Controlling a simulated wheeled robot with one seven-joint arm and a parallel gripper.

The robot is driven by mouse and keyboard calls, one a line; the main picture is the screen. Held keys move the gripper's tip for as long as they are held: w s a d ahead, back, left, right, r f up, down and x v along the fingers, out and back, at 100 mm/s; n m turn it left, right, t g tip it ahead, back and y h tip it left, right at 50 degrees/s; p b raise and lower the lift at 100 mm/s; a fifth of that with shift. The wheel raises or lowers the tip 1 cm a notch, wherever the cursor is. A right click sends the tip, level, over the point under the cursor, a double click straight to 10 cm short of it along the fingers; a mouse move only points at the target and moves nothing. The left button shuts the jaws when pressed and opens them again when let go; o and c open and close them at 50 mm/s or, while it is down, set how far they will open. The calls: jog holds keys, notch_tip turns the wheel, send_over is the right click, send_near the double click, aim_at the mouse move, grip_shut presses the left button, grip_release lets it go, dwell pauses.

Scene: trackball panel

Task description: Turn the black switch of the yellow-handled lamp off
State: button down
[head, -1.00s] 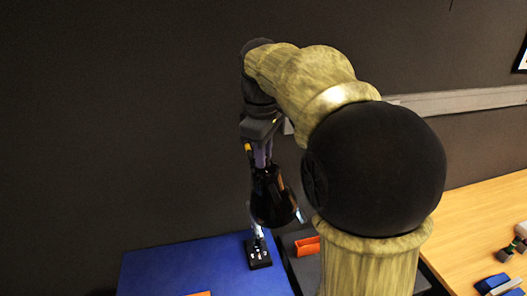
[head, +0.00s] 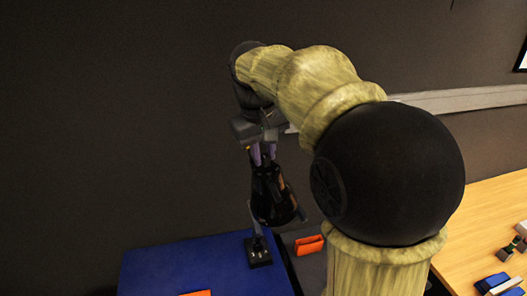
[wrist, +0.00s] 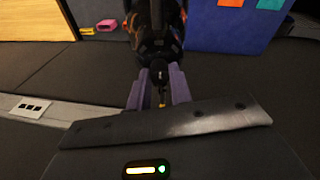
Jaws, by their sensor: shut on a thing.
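The lamp has a dark, glossy shade (head: 272,200) that hangs below my gripper (head: 263,155) in the head view. In the wrist view the shade (wrist: 155,30) is at the top, just beyond the fingers. My gripper's purple fingers (wrist: 161,90) are shut on a dark, narrow part at the shade's near end, with a small yellow piece (wrist: 161,105) showing between them. I cannot clearly tell the black switch from the other dark parts. A small black base (head: 258,254) with pale marks stands on the blue surface below the shade.
The blue surface (head: 190,268) carries an orange piece (head: 196,293) at its front. An orange holder (head: 309,245) is beside it on a dark surface. A wooden table (head: 480,215) with several small objects is at the right. A dark wall is behind.

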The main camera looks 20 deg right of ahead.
dwell(0.3)
jog(key=c, duration=1.3)
grip_release()
jog(key=shift+o, duration=0.2)
jog(key=v, duration=1.7)
jog(key=shift+r+p, duration=0.25)
jog(key=shift+p, duration=0.15)
